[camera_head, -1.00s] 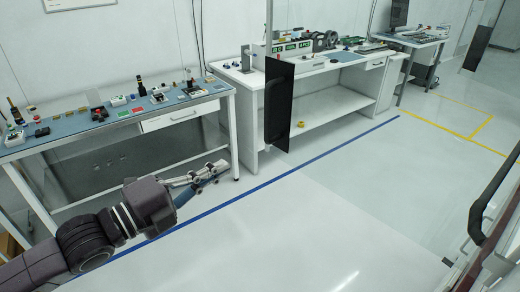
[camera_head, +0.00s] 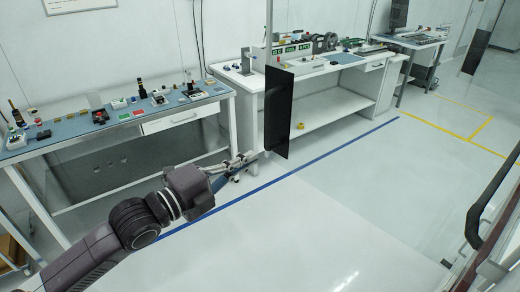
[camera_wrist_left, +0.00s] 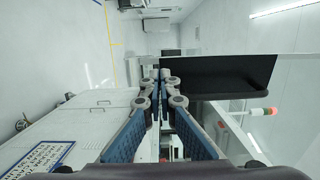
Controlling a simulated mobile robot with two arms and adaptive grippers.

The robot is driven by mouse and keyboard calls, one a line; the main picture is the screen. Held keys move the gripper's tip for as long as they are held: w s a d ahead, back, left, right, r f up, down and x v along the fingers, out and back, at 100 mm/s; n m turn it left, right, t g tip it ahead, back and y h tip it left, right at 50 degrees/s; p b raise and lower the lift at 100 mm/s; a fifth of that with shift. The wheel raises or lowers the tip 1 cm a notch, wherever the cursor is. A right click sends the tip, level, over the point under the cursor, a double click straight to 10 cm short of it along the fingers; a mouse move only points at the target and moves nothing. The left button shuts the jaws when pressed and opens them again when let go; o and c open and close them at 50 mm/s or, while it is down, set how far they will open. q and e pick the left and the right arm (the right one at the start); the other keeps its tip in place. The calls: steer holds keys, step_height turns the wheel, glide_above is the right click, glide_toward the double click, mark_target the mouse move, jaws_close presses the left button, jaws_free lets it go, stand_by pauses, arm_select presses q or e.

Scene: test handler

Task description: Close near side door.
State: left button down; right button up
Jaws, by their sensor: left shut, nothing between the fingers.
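The near side door appears as an upright black panel (camera_head: 279,115) with a thin pale vertical edge above it, standing out over the floor in the middle of the head view. It also shows in the left wrist view as a dark panel (camera_wrist_left: 235,75) ahead and to the right. My left gripper (camera_head: 258,155) is shut and empty, with its tips at the panel's lower left edge. In the left wrist view the fingertips (camera_wrist_left: 166,74) are together beside the panel's left end. Contact cannot be told. My right gripper is not in view.
A bench with small parts on a blue mat (camera_head: 65,130) stands at left, and a white workbench (camera_head: 345,65) stands behind the panel. A second black panel (camera_head: 477,52) is at far right. A dark curved handle (camera_head: 490,205) is at near right. The middle floor is clear.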

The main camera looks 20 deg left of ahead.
arm_select(q)
steer(key=shift+p+x, duration=0.95)
steer(key=shift+x, duration=1.2)
steer(key=shift+d, duration=0.1)
